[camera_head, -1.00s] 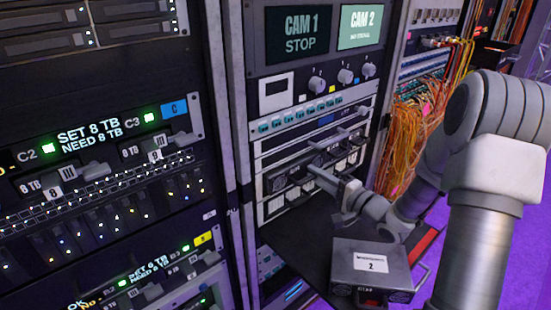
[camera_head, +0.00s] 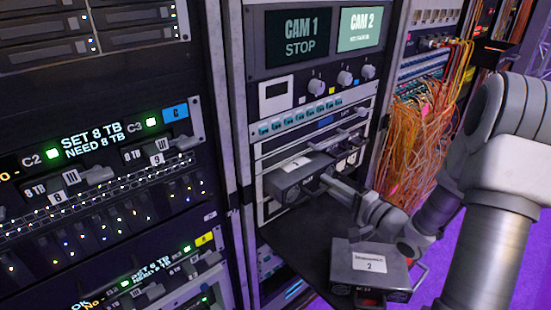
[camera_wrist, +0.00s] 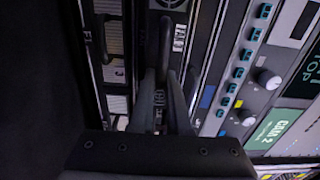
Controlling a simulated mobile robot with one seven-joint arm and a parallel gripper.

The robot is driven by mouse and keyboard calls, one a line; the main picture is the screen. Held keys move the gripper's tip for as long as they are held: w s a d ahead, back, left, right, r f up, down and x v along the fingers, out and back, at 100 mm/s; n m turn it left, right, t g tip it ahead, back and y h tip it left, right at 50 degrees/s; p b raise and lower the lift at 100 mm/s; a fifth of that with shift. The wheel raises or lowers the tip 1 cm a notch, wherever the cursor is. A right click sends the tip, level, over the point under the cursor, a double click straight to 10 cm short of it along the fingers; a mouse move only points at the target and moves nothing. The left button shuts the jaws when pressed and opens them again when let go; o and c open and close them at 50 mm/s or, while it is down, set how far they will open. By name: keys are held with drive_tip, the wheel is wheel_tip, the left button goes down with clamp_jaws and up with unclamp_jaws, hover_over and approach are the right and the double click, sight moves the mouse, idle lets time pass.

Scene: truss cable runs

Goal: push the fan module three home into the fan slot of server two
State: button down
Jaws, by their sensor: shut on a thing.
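A dark grey fan module (camera_head: 290,184) with a white top label, its digit too small to read surely, sticks partly out of the server front in the rack. My gripper (camera_head: 328,189) is shut on its handle, at the module's right front. In the wrist view the closed fingers (camera_wrist: 160,98) are around a dark handle (camera_wrist: 165,48). The fan slot behind the module is hidden by it. A second grey module (camera_head: 372,268) with a label reading 2 rests on the black shelf (camera_head: 300,238) below. I cannot pick out module three.
The CAM 1 and CAM 2 screens (camera_head: 299,37) and a panel of knobs (camera_head: 316,86) are above. Orange cables (camera_head: 412,150) hang at the right, near my arm. Drive units (camera_head: 100,170) fill the left rack. The shelf's left part is bare.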

drive_tip(key=shift+s+d, duration=0.2)
drive_tip(key=shift+s, duration=0.05)
drive_tip(key=c, duration=0.8)
unclamp_jaws()
drive_tip(key=p+v, duration=0.2)
drive_tip(key=v, duration=1.5)
drive_tip(key=shift+s+p, duration=0.15)
drive_tip(key=shift+p, duration=0.2)
drive_tip(key=shift+d, duration=0.1)
